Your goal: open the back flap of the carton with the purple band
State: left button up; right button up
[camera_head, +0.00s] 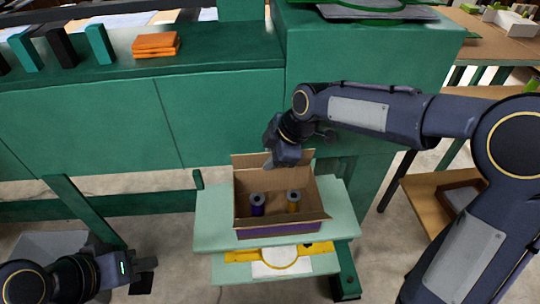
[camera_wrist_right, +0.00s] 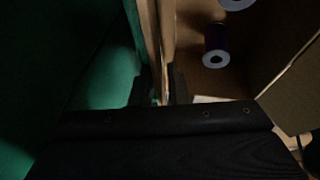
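The carton (camera_head: 243,212) stands on a pale green stand, with its purple band (camera_head: 280,229) low on the front. The back flap (camera_head: 248,161) stands up at the rear edge. My right gripper (camera_head: 281,160) reaches down to this flap. In the right wrist view, the right gripper's fingers (camera_wrist_right: 160,92) sit close on both sides of the cardboard edge and appear shut on it. The purple spool also shows there (camera_wrist_right: 215,45). My left gripper (camera_head: 143,274) is low at the left, apart from the carton, its fingers apart and empty.
The pale green stand (camera_head: 213,222) carries a yellow and white item (camera_head: 280,262) on its lower level. A green cabinet (camera_head: 215,115) rises close behind the carton. A wooden shelf (camera_head: 428,205) is at the right.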

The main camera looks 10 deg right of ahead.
jog(key=shift+o, duration=0.8)
jog(key=p+v, duration=0.2)
jog(key=v, duration=0.5)
jog(key=shift+r, duration=0.35)
jog(key=shift+s+d, duration=0.1)
jog(key=shift+d, duration=0.05)
